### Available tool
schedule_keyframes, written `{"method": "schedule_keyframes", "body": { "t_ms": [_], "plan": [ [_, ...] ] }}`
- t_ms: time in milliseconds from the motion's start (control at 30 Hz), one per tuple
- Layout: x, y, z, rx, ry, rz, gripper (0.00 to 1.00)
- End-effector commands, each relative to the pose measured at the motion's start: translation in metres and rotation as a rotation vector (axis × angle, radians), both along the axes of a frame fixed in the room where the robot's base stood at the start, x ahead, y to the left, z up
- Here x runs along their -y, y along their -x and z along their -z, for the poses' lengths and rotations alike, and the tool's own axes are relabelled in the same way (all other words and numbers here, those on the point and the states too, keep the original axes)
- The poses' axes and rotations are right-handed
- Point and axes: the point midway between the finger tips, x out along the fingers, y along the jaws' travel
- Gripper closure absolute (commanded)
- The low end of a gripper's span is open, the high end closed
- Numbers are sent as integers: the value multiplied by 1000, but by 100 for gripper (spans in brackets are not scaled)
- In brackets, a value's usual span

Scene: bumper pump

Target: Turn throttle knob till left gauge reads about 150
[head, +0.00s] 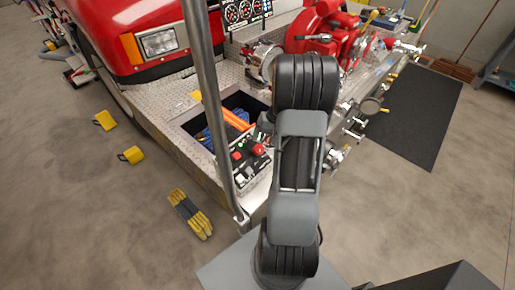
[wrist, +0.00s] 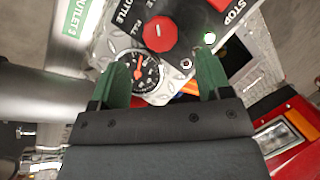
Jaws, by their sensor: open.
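In the head view the control panel (head: 250,166) carries red controls, and my arm hides the gripper. The left gauge (head: 231,13) is one of several dark gauges at the top; its reading is too small to tell.
A small round gauge (wrist: 147,72) with a red needle sits below the knob. A red STOP button (wrist: 217,4) is at upper right. A grey pole (head: 209,100) stands left of my arm. An open compartment (head: 205,124) and red pump (head: 320,30) are beyond.

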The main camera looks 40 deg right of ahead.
Motion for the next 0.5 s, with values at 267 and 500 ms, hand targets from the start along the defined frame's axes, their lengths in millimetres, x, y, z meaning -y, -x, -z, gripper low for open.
{"method": "schedule_keyframes", "body": {
  "t_ms": [267, 500],
  "plan": [
    [-15, -9, 46, -2, -1, -4, 29],
    [-23, -14, 69, 0, 0, -5, 29]
  ]
}}
